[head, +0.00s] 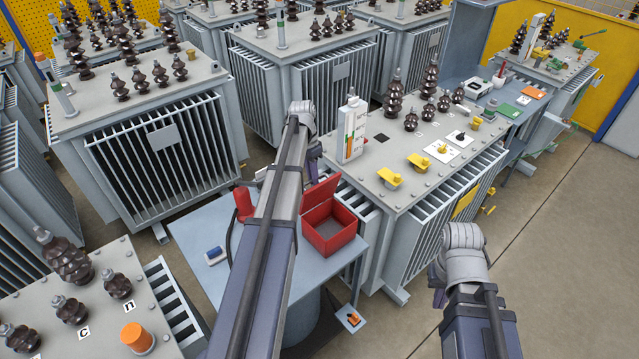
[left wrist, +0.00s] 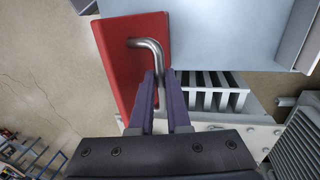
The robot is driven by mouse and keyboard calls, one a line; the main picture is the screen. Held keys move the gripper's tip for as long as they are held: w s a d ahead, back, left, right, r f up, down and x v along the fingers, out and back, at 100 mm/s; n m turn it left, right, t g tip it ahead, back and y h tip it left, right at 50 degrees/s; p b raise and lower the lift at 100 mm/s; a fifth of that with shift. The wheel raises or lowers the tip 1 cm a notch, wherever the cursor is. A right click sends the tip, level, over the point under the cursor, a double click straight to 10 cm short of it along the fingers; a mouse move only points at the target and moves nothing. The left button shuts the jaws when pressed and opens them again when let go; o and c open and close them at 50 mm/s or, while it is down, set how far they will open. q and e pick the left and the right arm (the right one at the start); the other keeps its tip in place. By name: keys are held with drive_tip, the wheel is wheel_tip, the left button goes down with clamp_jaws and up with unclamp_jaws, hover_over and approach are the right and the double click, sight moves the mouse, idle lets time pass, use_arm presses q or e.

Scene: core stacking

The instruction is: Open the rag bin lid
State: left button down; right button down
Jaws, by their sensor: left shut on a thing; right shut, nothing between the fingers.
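The red rag bin (head: 328,238) stands on a blue-grey bench, and its grey inside shows from above. Its red lid (head: 321,192) stands raised at the bin's back edge, tilted up. In the left wrist view the lid (left wrist: 133,60) fills the upper middle, with a bent metal handle (left wrist: 150,44). My left gripper (left wrist: 167,78) is shut on that handle; in the head view it is partly hidden beside the lid. My right gripper (head: 438,286) is shut and empty at the lower right, away from the bin, mostly hidden by my wrist.
The bench (head: 205,235) also holds a red can (head: 243,203) and a small blue-and-white item (head: 215,255). A large grey transformer (head: 400,190) with yellow clamps stands close to the bin's right. Open floor (head: 560,240) lies at the right.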

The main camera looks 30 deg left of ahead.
use_arm(q)
drive_tip(key=a, duration=0.1)
drive_tip(key=w+a+f+b, duration=0.1)
drive_tip(key=a, duration=0.1)
drive_tip(key=w+a+f, duration=0.1)
drive_tip(key=shift+a+b, duration=0.3)
drive_tip(key=shift+b, duration=0.1)
drive_tip(key=c, duration=1)
unclamp_jaws()
drive_tip(key=shift+w, duration=0.1)
drive_tip(key=shift+o, duration=0.2)
drive_tip(key=shift+r, duration=0.15)
wheel_tip(320, 180, up, 8)
drive_tip(key=a+p, duration=0.1)
drive_tip(key=p, duration=0.6)
drive_tip(key=shift+w+a+f+p, duration=0.2)
drive_tip(key=shift+w+f+p, duration=0.05)
drive_tip(key=shift+p, duration=0.1)
drive_tip(key=shift+f, duration=0.1)
